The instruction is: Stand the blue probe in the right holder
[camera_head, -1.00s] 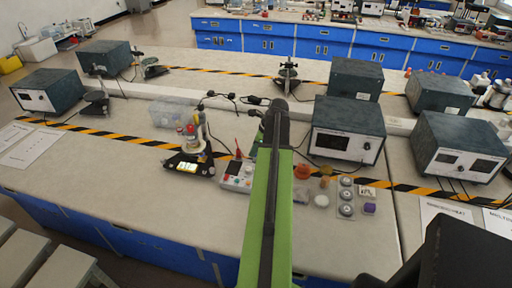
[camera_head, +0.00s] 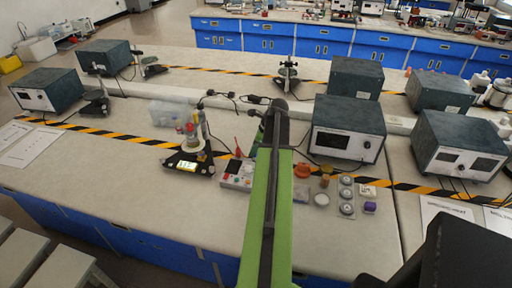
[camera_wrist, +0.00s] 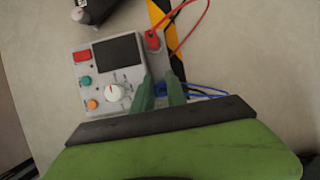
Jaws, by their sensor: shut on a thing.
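The meter box (camera_wrist: 112,65) lies below my gripper in the wrist view, with a dark screen, a white knob and coloured buttons. It also shows in the head view (camera_head: 236,176), left of my arm. A red probe (camera_wrist: 153,40) with a red cable stands at the box's top right edge. My gripper (camera_wrist: 162,86) has green fingers over the box's right side. A small piece of the blue probe (camera_wrist: 161,89) shows between them, and its blue cable (camera_wrist: 205,90) runs out to the right. The fingers are shut on it. Its tip and the right holder are hidden or unclear.
A black instrument stand (camera_head: 190,160) with a lit display is left of the meter box. A grey power unit (camera_head: 347,130) stands to the right, with small jars and a tray of round pieces (camera_head: 346,196) before it.

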